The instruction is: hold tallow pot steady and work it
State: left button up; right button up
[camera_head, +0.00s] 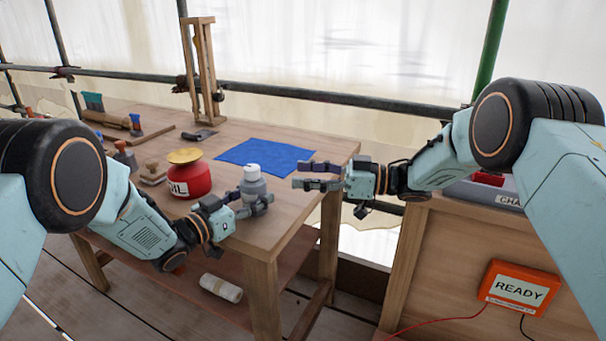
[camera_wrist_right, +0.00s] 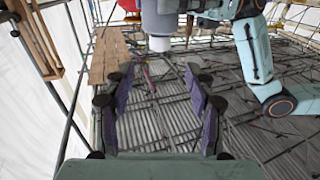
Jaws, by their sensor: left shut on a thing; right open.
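The tallow pot (camera_head: 253,187) is a small grey pot with a white top, upright near the right front of the wooden bench. My left gripper (camera_head: 254,205) is shut around its lower body from the left. My right gripper (camera_head: 300,175) is open and empty, just right of the pot at about the height of its top, its fingers pointing left. In the right wrist view the pot (camera_wrist_right: 160,20) appears upside down at the top, beyond the open right gripper (camera_wrist_right: 158,76). The pot's base is partly hidden by the left fingers.
A red pot (camera_head: 190,182) with a tan lid stands left of the tallow pot. A blue cloth (camera_head: 262,155) lies behind. A wooden frame (camera_head: 203,70) and several tools occupy the back left. An orange READY box (camera_head: 519,289) is on the cabinet at right.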

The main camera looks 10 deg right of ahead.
jog(key=m+t+h, duration=0.5)
jog(key=m+h, duration=0.1)
jog(key=h, duration=0.2)
send_near(254, 168)
jog(key=shift+g, duration=0.3)
jog(key=x, duration=1)
jog(key=shift+w+a+r, duration=0.1)
jog(key=shift+w+a, duration=0.05)
jog(key=shift+w, duration=0.25)
jog(key=shift+c, duration=0.2)
grip_shut()
